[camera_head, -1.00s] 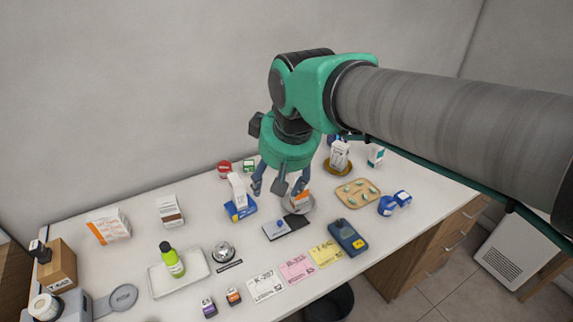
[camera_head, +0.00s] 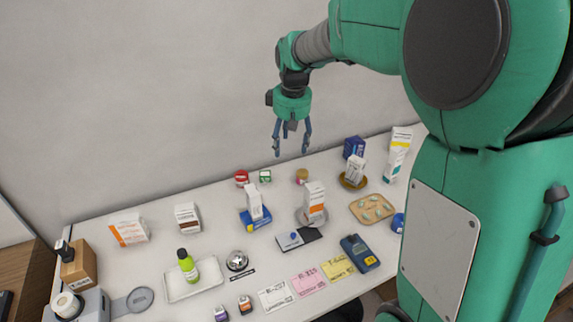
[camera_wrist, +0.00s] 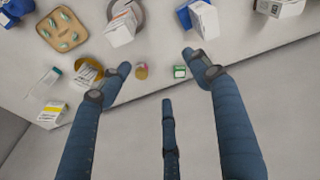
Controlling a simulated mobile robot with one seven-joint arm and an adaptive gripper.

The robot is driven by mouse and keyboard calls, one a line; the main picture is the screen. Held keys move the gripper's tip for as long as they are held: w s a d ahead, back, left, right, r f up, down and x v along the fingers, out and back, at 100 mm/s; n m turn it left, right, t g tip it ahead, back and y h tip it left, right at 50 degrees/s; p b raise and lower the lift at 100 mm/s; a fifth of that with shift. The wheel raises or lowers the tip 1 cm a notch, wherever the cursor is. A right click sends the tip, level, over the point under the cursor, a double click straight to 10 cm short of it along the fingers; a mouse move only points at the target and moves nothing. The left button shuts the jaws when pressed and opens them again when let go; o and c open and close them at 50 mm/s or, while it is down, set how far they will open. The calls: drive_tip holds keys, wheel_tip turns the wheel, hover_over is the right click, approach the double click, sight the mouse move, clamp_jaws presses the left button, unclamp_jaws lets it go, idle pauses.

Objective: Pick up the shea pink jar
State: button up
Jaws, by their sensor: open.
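Three small containers stand near the counter's back edge in the head view: a red one with a pale label (camera_head: 241,178), a green-and-white one (camera_head: 265,176) and a tan-lidded jar (camera_head: 302,176). Their names are too small to read, so I cannot tell for certain which is the shea pink jar. My gripper (camera_head: 291,150) is open and empty, pointing down above the back edge. In the wrist view the tan-lidded jar (camera_wrist: 141,71) and the green-and-white container (camera_wrist: 180,71) show between my spread fingers (camera_wrist: 158,66). The red one is not clearly visible there.
A white box (camera_head: 314,203) stands on a round dish in front of the tan-lidded jar. The wall is close behind the counter.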

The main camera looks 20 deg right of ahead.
drive_tip(key=w+d+f+n+g+p, duration=0.1)
drive_tip(key=w+d+f, duration=0.5)
drive_tip(key=w, duration=0.2)
drive_tip(key=n+g+p, duration=0.1)
drive_tip(key=p, duration=0.1)
hover_over(302, 172)
wheel_tip(302, 172, down, 12)
drive_tip(key=shift+s+r, duration=0.15)
drive_tip(key=shift+r, duration=0.05)
drive_tip(key=shift+f, duration=0.15)
drive_tip(key=shift+f+b, duration=0.95)
drive_tip(key=shift+f, duration=3.2)
drive_tip(key=shift+f, duration=0.1)
drive_tip(key=shift+d+f+b, duration=0.1)
drive_tip(key=shift+f+b, duration=0.75)
drive_tip(key=shift+f, duration=1.65)
drive_tip(key=c, duration=1.3)
